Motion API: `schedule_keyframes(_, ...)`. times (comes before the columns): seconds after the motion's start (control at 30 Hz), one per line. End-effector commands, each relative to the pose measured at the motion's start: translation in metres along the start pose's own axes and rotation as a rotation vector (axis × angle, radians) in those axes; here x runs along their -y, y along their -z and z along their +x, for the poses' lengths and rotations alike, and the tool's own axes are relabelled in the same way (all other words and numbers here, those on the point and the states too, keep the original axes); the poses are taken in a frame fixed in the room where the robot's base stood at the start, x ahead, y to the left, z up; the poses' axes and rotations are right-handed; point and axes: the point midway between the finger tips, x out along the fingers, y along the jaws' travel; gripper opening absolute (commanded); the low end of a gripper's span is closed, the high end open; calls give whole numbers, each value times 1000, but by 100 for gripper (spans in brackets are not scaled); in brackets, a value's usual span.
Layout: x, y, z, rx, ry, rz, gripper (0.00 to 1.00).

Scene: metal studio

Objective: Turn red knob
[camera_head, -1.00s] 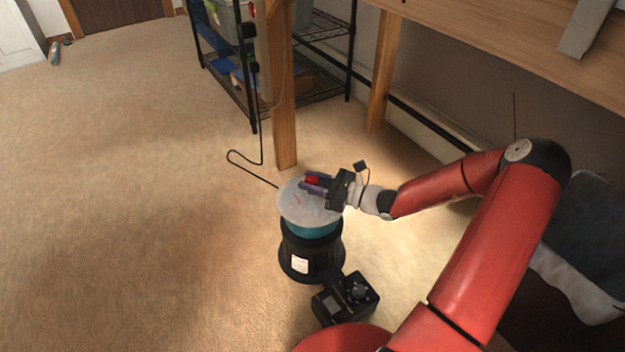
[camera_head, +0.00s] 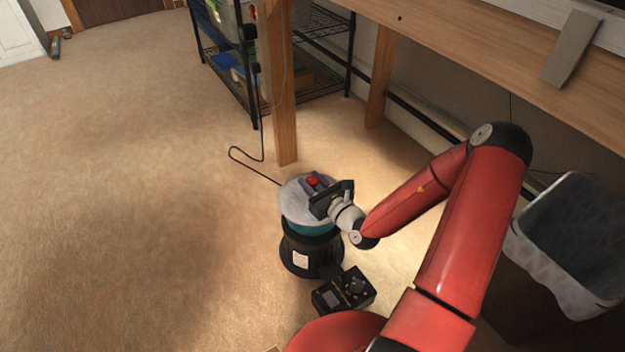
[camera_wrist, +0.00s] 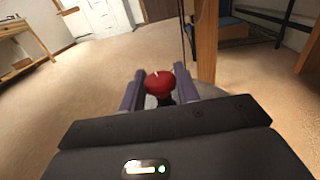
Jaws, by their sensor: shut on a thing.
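The red knob (camera_head: 313,181) sits on top of a round pale disc (camera_head: 293,205) on a teal and black stand. In the wrist view the red knob (camera_wrist: 160,84) is a round cap with a thin white mark, on a dark stem. My gripper (camera_head: 315,186) reaches in from the right, low over the disc. In the wrist view the purple fingers of my gripper (camera_wrist: 159,92) lie on both sides of the knob, shut on it. The lower part of the knob and stem is partly hidden.
A black device (camera_head: 343,291) lies on the carpet in front of the stand. A wooden table leg (camera_head: 284,110) and wire shelf (camera_head: 325,85) stand behind. A grey bin (camera_head: 565,240) is at right. Open carpet (camera_head: 120,200) lies left.

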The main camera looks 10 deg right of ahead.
Motion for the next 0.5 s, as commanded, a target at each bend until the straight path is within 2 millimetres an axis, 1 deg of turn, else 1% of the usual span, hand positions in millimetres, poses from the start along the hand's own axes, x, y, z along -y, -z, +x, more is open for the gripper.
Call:
schedule_keyframes(0.37, 0, -1, 1, 4, 4, 0, 9)
schedule_keyframes(0.4, 0, -1, 1, 4, 4, 0, 36)
schedule_keyframes(0.5, 0, -1, 1, 3, 4, 0, 49)
